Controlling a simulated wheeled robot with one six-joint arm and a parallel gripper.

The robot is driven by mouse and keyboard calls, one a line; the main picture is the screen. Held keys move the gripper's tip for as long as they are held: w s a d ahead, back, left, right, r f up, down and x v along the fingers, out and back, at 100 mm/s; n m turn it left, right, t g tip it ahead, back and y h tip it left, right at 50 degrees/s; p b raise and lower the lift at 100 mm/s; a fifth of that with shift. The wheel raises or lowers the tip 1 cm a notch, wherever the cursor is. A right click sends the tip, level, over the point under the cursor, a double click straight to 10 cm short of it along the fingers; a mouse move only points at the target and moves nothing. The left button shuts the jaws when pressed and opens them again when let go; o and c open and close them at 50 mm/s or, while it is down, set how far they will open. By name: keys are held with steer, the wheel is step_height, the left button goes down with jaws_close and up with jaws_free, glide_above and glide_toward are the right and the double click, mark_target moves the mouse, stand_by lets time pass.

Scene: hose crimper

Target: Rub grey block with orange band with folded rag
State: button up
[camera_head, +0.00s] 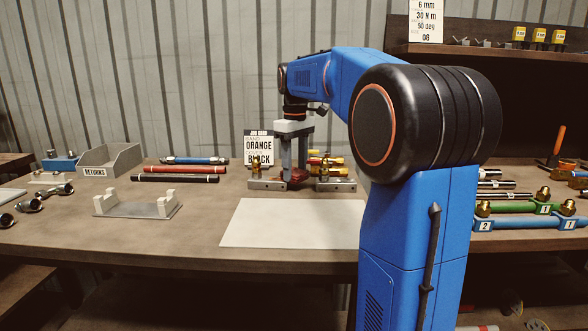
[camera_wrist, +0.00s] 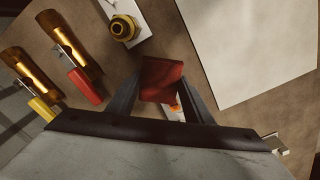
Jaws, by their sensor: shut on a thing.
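My gripper (camera_head: 294,178) points down over the bench and is shut on a folded dark red rag (camera_head: 297,174). In the wrist view the rag (camera_wrist: 162,80) sits between the two dark fingertips (camera_wrist: 158,92). A small white and orange patch (camera_wrist: 172,107) shows between the fingers behind the rag; I cannot tell whether it is the block's orange band. Two grey blocks with brass fittings stand left (camera_head: 268,184) and right (camera_head: 336,184) of the gripper. I see no clear orange band on either. Whether the rag touches anything is unclear.
A pale mat (camera_head: 292,223) lies in front. Red-handled and yellow-handled tools (camera_wrist: 85,86) lie close by. A job card (camera_head: 258,148) reading orange and black stands behind. A grey holder (camera_head: 138,203), a returns bin (camera_head: 110,159) and hoses (camera_head: 180,173) are to the left.

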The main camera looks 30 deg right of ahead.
mark_target(282, 171)
steer(key=shift+r, duration=3)
step_height(282, 171, up, 3)
steer(key=shift+w+a, duration=0.1)
steer(key=w+a, duration=0.1)
steer(key=w+a+f, duration=0.1)
steer(key=a, duration=0.1)
steer(key=shift+f, duration=0.15)
steer(key=shift+d+f, duration=0.1)
steer(key=shift+f, duration=2.75)
steer(key=shift+f, duration=1.05)
